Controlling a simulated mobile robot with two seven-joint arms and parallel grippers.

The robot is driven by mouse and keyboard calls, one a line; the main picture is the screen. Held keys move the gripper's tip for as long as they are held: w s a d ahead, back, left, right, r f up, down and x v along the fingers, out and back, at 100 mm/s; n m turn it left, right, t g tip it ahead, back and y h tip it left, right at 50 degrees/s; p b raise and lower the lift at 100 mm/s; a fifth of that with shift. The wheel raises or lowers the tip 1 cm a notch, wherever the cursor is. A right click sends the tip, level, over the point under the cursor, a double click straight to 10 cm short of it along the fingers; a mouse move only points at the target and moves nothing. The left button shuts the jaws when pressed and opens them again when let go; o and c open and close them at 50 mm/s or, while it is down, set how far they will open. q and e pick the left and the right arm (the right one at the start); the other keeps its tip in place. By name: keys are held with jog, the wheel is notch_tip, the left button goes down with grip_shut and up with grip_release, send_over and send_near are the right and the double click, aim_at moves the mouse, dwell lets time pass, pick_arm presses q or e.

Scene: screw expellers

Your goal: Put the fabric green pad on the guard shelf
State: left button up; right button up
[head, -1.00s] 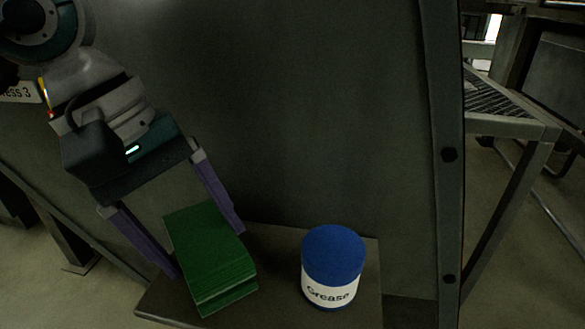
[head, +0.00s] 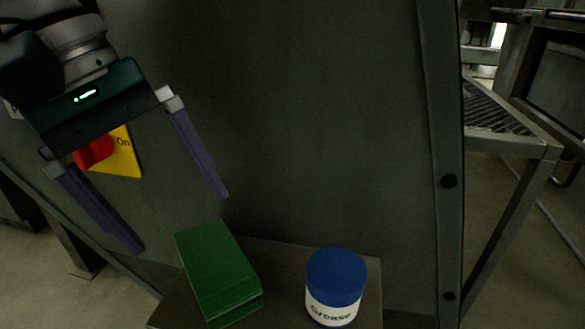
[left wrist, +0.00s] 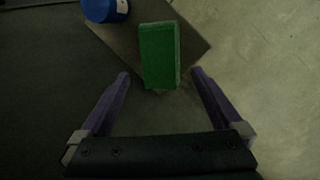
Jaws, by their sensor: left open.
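The green pad (head: 219,273) is a thick block of stacked green layers. It lies on the small dark shelf (head: 277,262) fixed to the machine's side. It also shows in the left wrist view (left wrist: 160,55), ahead of the fingers and between their lines. My left gripper (head: 184,222) is open and empty, above and to the left of the pad in the head view. Its two purple fingers are apart from the pad. My right gripper is not in view.
A grease tub (head: 335,287) with a blue lid stands on the same shelf, right of the pad. A red switch on a yellow plate (head: 124,158) sits on the machine wall behind my left gripper. A metal frame with a grating (head: 497,112) stands at the right.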

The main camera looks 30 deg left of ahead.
pick_arm(q)
jog(key=shift+p+v, duration=0.4)
jog(key=shift+v, duration=1.9)
